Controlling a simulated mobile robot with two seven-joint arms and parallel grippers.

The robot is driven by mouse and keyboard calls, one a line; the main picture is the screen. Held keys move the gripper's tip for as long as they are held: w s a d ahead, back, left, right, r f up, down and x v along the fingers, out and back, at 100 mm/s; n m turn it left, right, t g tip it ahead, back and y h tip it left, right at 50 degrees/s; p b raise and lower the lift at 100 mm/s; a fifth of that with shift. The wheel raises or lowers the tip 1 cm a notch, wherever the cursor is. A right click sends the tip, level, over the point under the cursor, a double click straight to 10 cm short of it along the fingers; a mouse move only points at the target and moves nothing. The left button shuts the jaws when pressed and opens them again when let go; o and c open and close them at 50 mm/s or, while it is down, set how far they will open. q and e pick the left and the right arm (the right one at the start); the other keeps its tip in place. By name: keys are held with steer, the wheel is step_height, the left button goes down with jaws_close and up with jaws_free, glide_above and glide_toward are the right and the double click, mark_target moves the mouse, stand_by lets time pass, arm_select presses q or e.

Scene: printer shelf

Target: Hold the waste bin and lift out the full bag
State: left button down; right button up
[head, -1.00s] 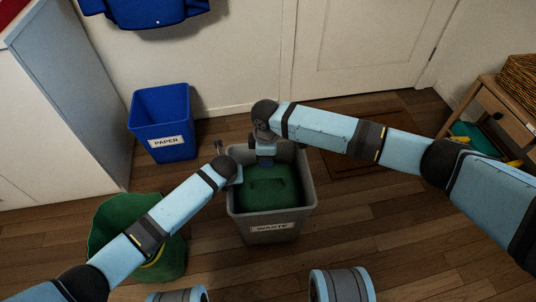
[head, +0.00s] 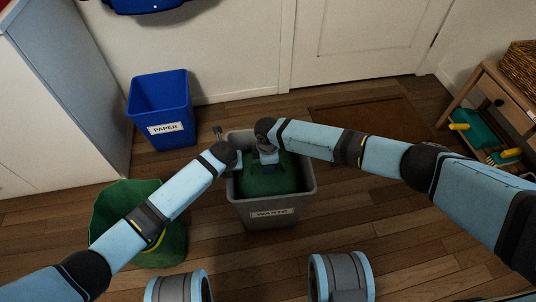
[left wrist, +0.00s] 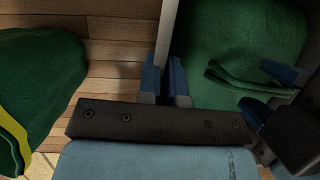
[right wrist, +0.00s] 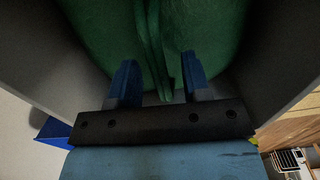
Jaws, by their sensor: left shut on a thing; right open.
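The grey waste bin (head: 283,217), labelled WASTE, stands upright on the floor in the middle of the head view. The full green bag (head: 283,180) sits inside it, below the rim. My left gripper (left wrist: 166,78) is shut on the bin's left wall, with one finger on each side of it. My right gripper (right wrist: 158,78) is open inside the bin, low over the bag. In the right wrist view, a raised fold of the bag (right wrist: 155,40) runs between its fingers. In the head view, my right arm hides part of the bag.
A green sack-like container (head: 165,250) stands on the floor to the left, under my left arm. A blue PAPER bin (head: 160,105) stands by the wall. A small wooden table (head: 490,85) is at the right, with a green thing below it. Floor right of the bin is clear.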

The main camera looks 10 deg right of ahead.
steer(key=shift+f, duration=0.35)
jaws_close()
stand_by(0.4)
arm_select(q)
steer(key=c, duration=1.2)
jaws_free()
steer(key=shift+r, duration=0.1)
steer(key=shift+r, duration=2.9)
